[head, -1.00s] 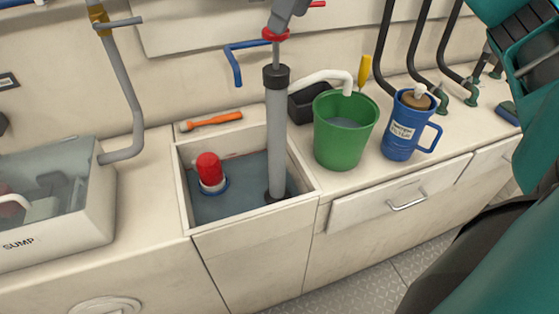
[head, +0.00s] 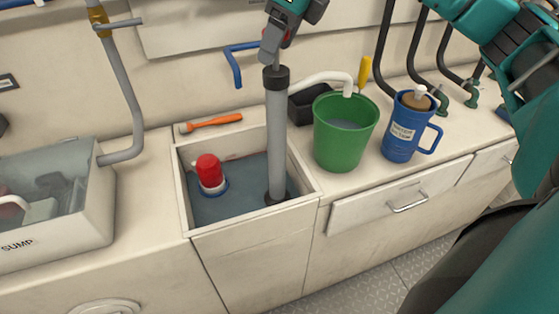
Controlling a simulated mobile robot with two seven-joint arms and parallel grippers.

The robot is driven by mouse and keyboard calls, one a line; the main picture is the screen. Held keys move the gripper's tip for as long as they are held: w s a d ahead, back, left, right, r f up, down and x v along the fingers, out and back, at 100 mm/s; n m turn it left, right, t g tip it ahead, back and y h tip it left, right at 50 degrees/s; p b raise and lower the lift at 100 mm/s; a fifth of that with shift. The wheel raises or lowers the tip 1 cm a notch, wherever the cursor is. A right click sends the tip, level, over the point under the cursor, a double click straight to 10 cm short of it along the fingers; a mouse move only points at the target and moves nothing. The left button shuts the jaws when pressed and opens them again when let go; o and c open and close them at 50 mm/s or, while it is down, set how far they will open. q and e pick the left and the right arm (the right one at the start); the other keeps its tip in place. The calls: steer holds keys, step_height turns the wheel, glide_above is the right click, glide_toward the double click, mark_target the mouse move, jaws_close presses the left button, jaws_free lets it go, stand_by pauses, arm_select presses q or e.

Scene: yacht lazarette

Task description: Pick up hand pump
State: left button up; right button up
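The hand pump (head: 277,135) is a tall grey tube with a black collar and a thin rod at its top. It stands upright in the open well (head: 184,200) in the counter, with its black foot in the water. A white spout runs from near its top toward the green bucket (head: 345,130). My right gripper (head: 270,48) is at the pump's top, over its red handle. Only a sliver of red shows beside the grey fingers, so I cannot tell whether they are closed on it. My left gripper is out of view.
A red-topped float (head: 209,172) sits in the well. A blue jug (head: 405,125) stands right of the bucket, with a dark bin (head: 305,104) behind. An orange-handled tool (head: 212,121) lies behind the well. The clear sump box (head: 60,225) is at left.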

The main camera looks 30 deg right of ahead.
jaws_close()
stand_by(0.3)
steer(key=shift+r, duration=0.15)
